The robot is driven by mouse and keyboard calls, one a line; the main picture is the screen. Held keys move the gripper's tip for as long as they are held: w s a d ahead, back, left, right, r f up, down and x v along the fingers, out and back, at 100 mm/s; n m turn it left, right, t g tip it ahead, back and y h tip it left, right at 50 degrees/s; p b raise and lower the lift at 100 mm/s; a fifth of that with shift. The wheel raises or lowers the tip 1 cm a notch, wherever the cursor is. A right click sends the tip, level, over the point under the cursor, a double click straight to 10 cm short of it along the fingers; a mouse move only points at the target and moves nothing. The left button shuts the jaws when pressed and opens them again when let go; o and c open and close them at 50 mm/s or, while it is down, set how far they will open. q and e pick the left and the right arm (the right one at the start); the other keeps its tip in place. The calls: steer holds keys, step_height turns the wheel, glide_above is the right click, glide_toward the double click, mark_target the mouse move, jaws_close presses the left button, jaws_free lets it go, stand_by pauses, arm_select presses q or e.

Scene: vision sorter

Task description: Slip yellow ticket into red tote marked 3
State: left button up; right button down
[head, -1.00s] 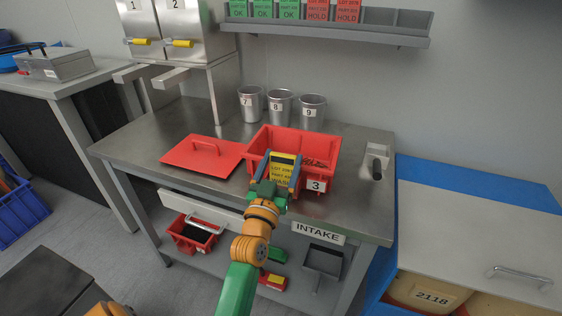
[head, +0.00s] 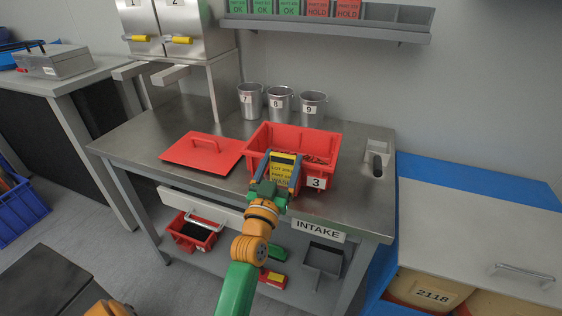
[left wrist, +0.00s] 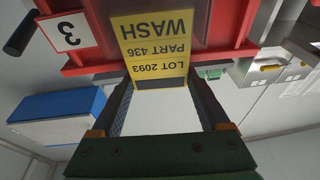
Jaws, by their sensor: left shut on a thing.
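The yellow ticket (head: 283,168), printed with lot and part text and "WASH", is between the fingers of my left gripper (head: 276,180), which is shut on it. The red tote (head: 330,153) marked 3 stands open on the steel table, its number label facing front. The ticket is at the tote's front wall, to the left of the label. In the left wrist view the ticket (left wrist: 153,45) overlaps the tote's red wall (left wrist: 225,52) beside the label. I cannot tell whether its far end is inside. My right gripper is not in view.
A red lid (head: 203,150) with a handle lies left of the tote. Steel cups (head: 280,104) marked 7, 8 and 9 stand behind it. A grey rack (head: 400,27) with green and red tickets hangs on the wall. A small metal fixture (head: 377,158) is at right.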

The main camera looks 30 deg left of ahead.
arm_select(q)
steer(key=shift+f, duration=0.1)
stand_by(0.3)
steer(key=o, duration=1)
step_height(320, 180, up, 8)
steer(key=p, duration=0.8)
steer(key=shift+f, duration=0.1)
